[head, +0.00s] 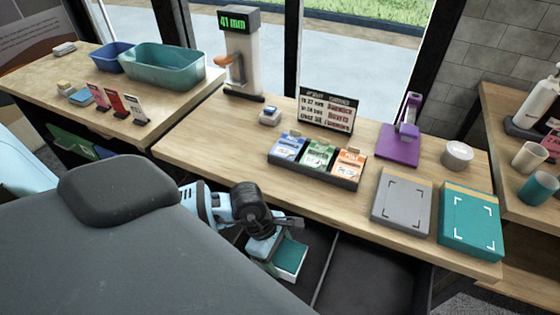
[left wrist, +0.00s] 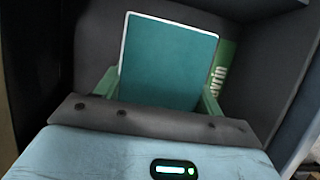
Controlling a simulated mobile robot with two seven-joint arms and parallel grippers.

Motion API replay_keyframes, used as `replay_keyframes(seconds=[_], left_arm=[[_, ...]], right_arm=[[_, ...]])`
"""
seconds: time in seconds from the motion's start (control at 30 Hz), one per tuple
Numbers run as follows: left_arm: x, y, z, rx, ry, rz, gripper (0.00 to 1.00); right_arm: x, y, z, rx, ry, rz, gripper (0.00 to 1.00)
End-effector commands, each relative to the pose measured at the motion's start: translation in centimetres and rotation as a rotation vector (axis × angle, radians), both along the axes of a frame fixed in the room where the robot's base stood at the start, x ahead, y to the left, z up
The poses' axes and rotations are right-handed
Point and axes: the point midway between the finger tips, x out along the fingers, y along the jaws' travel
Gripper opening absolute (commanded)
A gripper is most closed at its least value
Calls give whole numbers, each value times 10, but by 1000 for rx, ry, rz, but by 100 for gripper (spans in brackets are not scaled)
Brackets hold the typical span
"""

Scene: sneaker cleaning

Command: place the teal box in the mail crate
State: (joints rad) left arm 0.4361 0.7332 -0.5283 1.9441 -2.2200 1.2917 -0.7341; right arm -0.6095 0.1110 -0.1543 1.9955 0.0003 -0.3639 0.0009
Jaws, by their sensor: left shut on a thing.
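My left gripper (head: 268,243) reaches down over the front of the counter. It is shut on a teal box (head: 291,258) with white edges, which is held inside a dark open compartment (head: 372,272). I cannot tell for sure that this compartment is the mail crate. In the left wrist view the teal box (left wrist: 170,62) fills the middle, between the green fingers of my left gripper (left wrist: 158,90), with dark walls around it. Whether the box touches the bottom is hidden. My right gripper is not in view.
On the counter stand a dark tray of three coloured cards (head: 316,160), a grey mat (head: 402,203), a teal mat (head: 470,222), a purple stand (head: 399,145) and a white bowl (head: 457,155). A green lettered item (left wrist: 222,72) is beside the box. A divider (head: 325,268) splits the dark space.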

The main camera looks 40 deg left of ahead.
Motion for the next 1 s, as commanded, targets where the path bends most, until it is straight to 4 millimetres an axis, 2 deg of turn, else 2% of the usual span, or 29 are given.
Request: replay_keyframes(seconds=[0.23,0.63,0.67,0.7,0.8,1.0], left_arm=[[0,0,-31,-1,3,1,39],[-1,0,-36,0,2,0,39],[-1,0,-35,0,2,0,72],[-1,0,-35,0,2,0,77],[-1,0,-35,0,2,0,90],[-1,0,-35,0,2,0,90]], right_arm=[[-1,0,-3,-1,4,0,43],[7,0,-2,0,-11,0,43],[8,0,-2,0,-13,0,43],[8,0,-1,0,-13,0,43],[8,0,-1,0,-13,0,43],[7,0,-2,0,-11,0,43]])
